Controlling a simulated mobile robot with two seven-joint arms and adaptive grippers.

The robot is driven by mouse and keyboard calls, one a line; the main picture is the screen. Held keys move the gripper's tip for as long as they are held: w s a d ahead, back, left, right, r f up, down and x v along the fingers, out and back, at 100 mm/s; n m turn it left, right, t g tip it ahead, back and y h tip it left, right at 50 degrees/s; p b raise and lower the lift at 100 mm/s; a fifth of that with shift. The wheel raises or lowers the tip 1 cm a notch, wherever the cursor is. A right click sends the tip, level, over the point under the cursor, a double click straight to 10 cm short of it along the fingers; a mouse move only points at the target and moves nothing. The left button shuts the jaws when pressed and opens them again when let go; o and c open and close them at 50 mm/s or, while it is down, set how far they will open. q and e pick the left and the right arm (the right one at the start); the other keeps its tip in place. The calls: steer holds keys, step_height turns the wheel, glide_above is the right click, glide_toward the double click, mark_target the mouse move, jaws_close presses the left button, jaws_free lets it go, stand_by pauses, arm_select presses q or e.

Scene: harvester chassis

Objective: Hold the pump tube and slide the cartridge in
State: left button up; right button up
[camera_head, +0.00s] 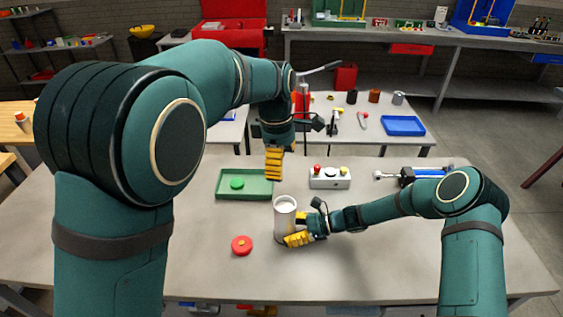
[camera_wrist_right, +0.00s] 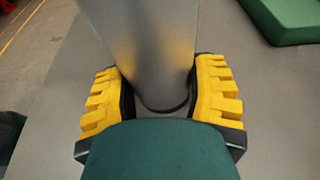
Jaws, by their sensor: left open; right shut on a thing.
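The pump tube (camera_head: 286,222) is a grey upright cylinder on the table, with a pale round top. My right gripper (camera_head: 298,239) is shut on its lower part from the right. In the right wrist view, the tube (camera_wrist_right: 150,50) stands between the two yellow fingers of this gripper (camera_wrist_right: 160,95). My left gripper (camera_head: 273,164) is open, points down, and hangs behind and above the tube, near the right end of the green tray. I see nothing in its fingers. I cannot make out a separate cartridge; whether the pale top is the tube's inside or something in it is unclear.
The green tray (camera_head: 222,194) holds a green disc (camera_head: 237,184). A red round cap (camera_head: 241,244) lies left of the tube. A white button box (camera_head: 330,180) and a blue-and-black device (camera_head: 420,173) stand farther back. The table front is clear.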

stand_by(0.3)
steer(key=o, duration=1.3)
